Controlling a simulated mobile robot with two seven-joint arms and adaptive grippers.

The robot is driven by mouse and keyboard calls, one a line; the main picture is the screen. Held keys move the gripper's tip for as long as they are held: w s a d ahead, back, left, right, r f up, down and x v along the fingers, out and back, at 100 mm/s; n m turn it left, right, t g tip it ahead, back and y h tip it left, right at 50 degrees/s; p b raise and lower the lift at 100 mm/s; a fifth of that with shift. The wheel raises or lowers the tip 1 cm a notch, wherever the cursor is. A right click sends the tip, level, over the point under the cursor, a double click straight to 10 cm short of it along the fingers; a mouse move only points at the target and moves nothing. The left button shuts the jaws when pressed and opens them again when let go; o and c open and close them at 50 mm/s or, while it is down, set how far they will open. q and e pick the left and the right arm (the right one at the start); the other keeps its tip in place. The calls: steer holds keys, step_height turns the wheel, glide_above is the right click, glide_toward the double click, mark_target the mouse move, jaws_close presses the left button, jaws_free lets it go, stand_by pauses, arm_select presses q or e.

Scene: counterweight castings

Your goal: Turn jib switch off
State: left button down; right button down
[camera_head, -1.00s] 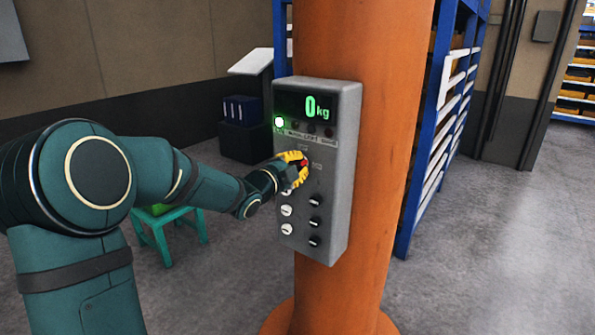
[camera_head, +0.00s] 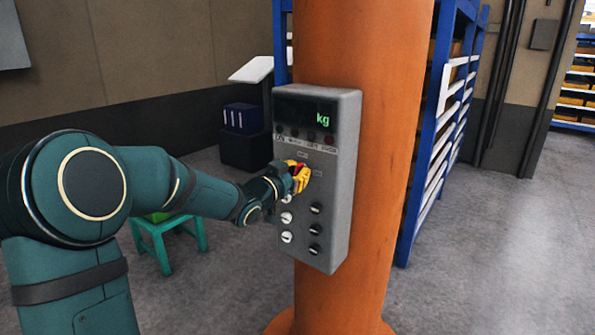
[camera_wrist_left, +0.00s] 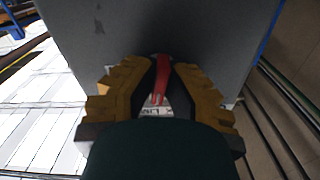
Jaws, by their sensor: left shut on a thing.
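The grey control box (camera_head: 341,140) is fixed to the orange column. Its display (camera_head: 305,110) shows only "kg" with no digit, and no lamp below it is lit. My left gripper (camera_head: 301,175) is at the middle of the box's front face, its yellow fingers shut on the red switch handle. In the left wrist view the red switch handle (camera_wrist_left: 161,78) stands between the two yellow fingers of my left gripper (camera_wrist_left: 160,85). A label is partly visible under the handle. The fingers hide most of the switch in the head view. My right gripper is not in view.
White and black buttons (camera_head: 315,228) sit low on the box. The orange column (camera_head: 385,120) stands behind it. A blue rack (camera_head: 440,130) is to the right. A green stool (camera_head: 160,228) stands behind my left arm. Open floor lies at right.

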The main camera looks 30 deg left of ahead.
arm_select(q)
steer(key=shift+r+n, duration=0.1)
steer(key=shift+n, duration=1.1)
steer(key=c, duration=1)
jaws_free()
steer(key=shift+c, duration=0.2)
steer(key=shift+s, duration=0.1)
steer(key=s, duration=1.1)
steer(key=shift+s+a, duration=0.35)
steer(key=shift+a, duration=0.1)
